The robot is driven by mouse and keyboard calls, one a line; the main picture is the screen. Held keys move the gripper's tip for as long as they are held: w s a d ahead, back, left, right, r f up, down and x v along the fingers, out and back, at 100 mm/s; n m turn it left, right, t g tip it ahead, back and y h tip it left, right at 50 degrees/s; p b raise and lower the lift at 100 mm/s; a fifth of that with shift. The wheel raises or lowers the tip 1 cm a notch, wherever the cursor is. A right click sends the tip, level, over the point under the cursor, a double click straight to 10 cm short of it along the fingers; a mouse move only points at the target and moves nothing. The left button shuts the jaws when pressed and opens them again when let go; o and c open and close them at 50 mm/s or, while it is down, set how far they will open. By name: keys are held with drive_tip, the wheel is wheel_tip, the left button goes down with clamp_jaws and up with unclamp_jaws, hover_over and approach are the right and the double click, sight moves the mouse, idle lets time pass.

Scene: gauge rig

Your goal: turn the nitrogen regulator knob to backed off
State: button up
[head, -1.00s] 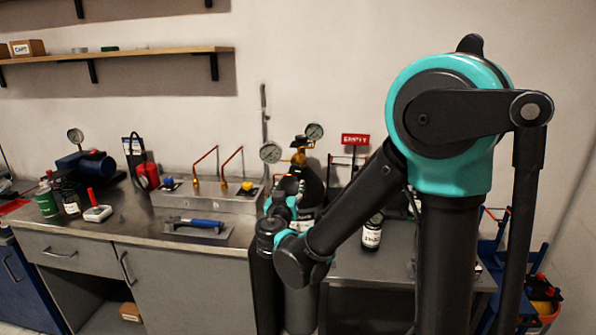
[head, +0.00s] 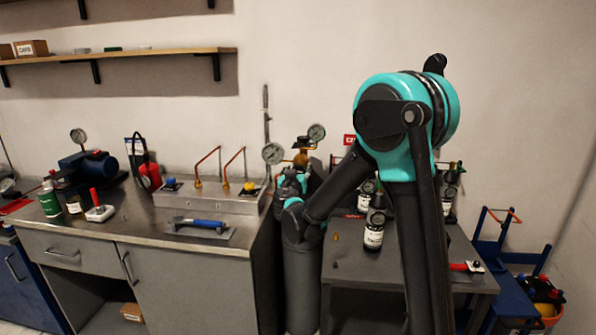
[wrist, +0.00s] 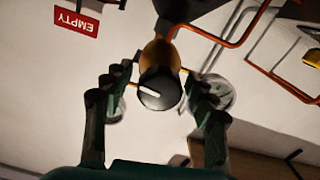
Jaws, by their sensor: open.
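The nitrogen regulator knob (wrist: 160,88) is a round black knob with a white pointer line. In the wrist view it sits ahead of my gripper (wrist: 155,100), between the two open fingers and apart from both. The brass regulator body (wrist: 160,55) is behind the knob. In the head view the regulator (head: 301,158) shows above my arm's end, with one gauge (head: 273,153) at its left and another (head: 316,132) at its right. The grey cylinder (head: 302,285) stands below. My arm hides the knob and my gripper's fingertips in the head view.
A steel bench (head: 150,225) with copper pipes and a blue-handled tool (head: 200,223) stands left of the cylinder. A darker table (head: 350,265) with dark bottles (head: 374,230) stands right. A red EMPTY sign (wrist: 77,21) hangs near the regulator.

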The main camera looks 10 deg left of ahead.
drive_tip(key=shift+c, duration=0.3)
drive_tip(key=c, duration=1.1)
drive_tip(key=shift+n, duration=0.4)
drive_tip(key=n, duration=0.4)
drive_tip(key=shift+n, duration=0.3)
drive_tip(key=n, duration=1.3)
drive_tip(key=shift+n, duration=0.3)
